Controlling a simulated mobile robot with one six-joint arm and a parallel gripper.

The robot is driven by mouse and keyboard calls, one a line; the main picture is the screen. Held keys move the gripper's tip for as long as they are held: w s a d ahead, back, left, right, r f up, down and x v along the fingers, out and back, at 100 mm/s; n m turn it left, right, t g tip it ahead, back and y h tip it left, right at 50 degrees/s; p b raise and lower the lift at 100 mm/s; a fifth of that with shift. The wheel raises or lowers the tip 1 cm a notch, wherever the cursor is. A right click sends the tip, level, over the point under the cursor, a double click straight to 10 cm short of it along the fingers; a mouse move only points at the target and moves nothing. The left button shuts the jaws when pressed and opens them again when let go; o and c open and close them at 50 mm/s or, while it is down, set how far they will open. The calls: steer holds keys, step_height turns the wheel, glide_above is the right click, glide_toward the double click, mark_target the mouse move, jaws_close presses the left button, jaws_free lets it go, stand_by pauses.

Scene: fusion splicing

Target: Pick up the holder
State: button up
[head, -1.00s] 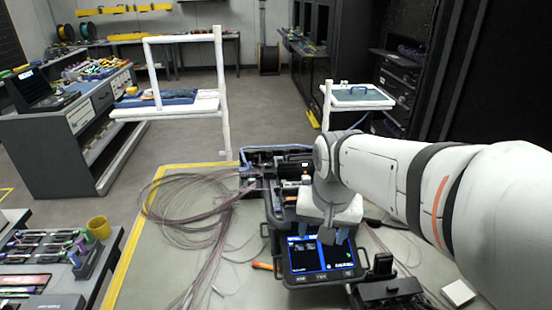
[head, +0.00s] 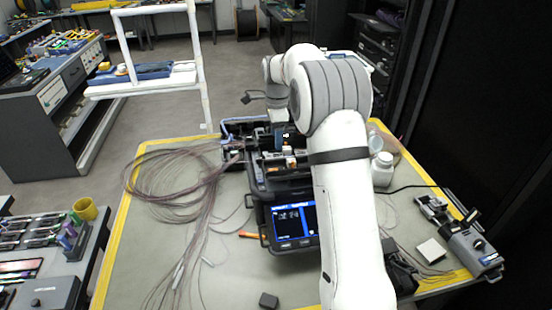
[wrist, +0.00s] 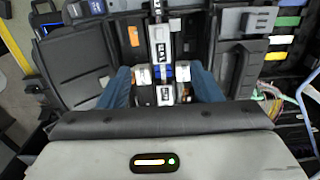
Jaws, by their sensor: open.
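In the wrist view, my gripper (wrist: 161,78) is open, with one blue finger on each side of a small holder-like piece (wrist: 164,95) that has a white label and pale metal sides. The fingers look apart from it; I cannot tell their height above it. It is in line with a narrow silver-and-blue part (wrist: 160,45) in the middle of the black fusion splicer. In the head view, the splicer (head: 258,182) stands on the table with its blue screen (head: 293,220) lit. My arm hides part of it, and the gripper is hard to make out there.
Dark raised flaps (wrist: 75,62) flank the work area in the wrist view. Loose fibre coils (head: 175,180) lie left of the splicer. A white bottle (head: 382,170), a pale square block (head: 432,250) and a grey tool (head: 470,248) are to the right. The front left of the table is fairly clear.

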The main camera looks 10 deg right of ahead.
mark_target(276, 156)
step_height(276, 156, down, 7)
steer(key=shift+w+a+f+p, duration=0.1)
steer(key=shift+a+p, duration=0.05)
steer(key=shift+p, duration=0.5)
steer(key=shift+c, duration=0.4)
steer(key=c, duration=1)
